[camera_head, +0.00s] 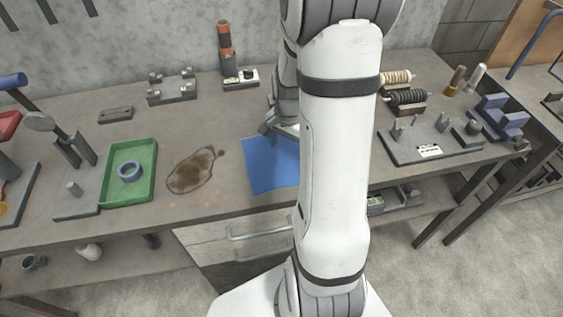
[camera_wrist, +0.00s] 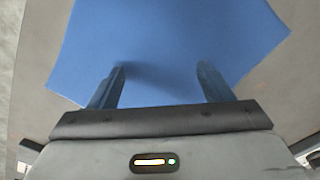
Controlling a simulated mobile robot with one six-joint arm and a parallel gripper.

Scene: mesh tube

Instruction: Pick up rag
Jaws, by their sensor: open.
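The rag is a flat blue cloth (camera_head: 268,165) on the workbench, just left of my arm in the head view. My arm hides its right part there. In the wrist view the rag (camera_wrist: 165,45) fills the upper middle. My gripper (camera_wrist: 160,82) is open, with its two fingers apart over the rag's near part and nothing held between them. A faint shadow lies on the cloth near the left finger. I cannot tell whether the fingertips touch the cloth. In the head view my gripper (camera_head: 270,128) shows partly at the rag's far edge.
A brown stain (camera_head: 195,170) marks the workbench (camera_head: 215,120) left of the rag. A green tray (camera_head: 142,195) with a blue ring (camera_head: 130,171) stands farther left. Fixtures (camera_head: 172,88) stand at the back, and a grey plate with parts (camera_head: 405,158) lies right of my arm.

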